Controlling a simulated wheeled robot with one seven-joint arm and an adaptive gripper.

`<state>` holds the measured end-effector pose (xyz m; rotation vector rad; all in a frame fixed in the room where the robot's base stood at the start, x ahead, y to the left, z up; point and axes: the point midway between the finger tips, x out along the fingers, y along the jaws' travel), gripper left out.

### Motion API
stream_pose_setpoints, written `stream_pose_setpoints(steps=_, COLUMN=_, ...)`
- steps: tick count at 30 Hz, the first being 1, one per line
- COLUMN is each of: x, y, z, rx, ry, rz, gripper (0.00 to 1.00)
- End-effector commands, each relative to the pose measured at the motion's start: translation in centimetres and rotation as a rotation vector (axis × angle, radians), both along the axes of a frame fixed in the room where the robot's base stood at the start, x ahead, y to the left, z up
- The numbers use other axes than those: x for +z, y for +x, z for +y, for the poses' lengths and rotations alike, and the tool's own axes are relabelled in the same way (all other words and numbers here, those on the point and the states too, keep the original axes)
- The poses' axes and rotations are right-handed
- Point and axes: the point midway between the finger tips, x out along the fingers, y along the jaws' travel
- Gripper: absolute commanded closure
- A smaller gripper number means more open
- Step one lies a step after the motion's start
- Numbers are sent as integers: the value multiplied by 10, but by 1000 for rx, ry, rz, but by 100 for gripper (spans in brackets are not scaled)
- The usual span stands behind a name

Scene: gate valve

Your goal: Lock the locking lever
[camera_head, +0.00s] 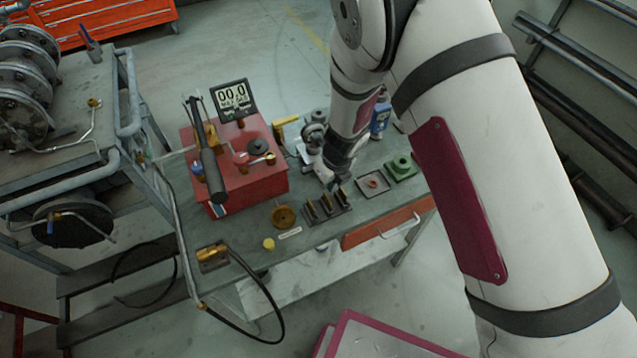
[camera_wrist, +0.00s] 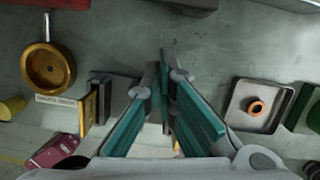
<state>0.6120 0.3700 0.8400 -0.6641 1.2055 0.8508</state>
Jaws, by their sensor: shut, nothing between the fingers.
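I cannot tell for sure which part is the locking lever. A long black-handled lever (camera_head: 213,175) lies across the red box (camera_head: 240,188) on the workbench. A shorter yellow handle (camera_head: 286,120) sticks out to the left of a grey metal fitting (camera_head: 314,130) at the back of the bench. My gripper (camera_head: 337,182) is in front of that fitting, to the right of the red box, above the bench. In the wrist view my gripper (camera_wrist: 166,75) points at the bench top, its teal fingers shut with nothing between them. Neither handle is clearly visible there.
A slotted block (camera_head: 326,207) stands near my gripper. A tray (camera_wrist: 238,117) with an orange ring and a green block (camera_head: 400,168) lie to the right. A brass ring (camera_wrist: 48,68) lies to the left. A digital display (camera_head: 234,98) stands behind the red box.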

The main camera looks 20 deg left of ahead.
Motion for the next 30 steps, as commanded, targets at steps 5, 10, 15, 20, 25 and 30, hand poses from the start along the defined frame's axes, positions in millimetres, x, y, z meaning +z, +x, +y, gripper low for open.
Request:
stream_pose_setpoints(steps=5, x=24, y=-3, z=-5, rx=2, ry=0, rz=-2, gripper=100)
stream_pose_setpoints(steps=10, x=52, y=-7, z=-11, rx=2, ry=0, rz=-2, gripper=100)
stream_pose_setpoints(steps=15, x=79, y=-12, z=-16, rx=1, ry=1, rz=-1, gripper=100)
stream_pose_setpoints(steps=20, x=93, y=-14, z=-19, rx=1, ry=0, rz=0, gripper=100)
stream_pose_setpoints(steps=25, x=97, y=-15, z=-21, rx=1, ry=-1, rz=2, gripper=100)
stream_pose_setpoints(steps=30, x=97, y=-15, z=-21, rx=0, ry=-1, rz=2, gripper=100)
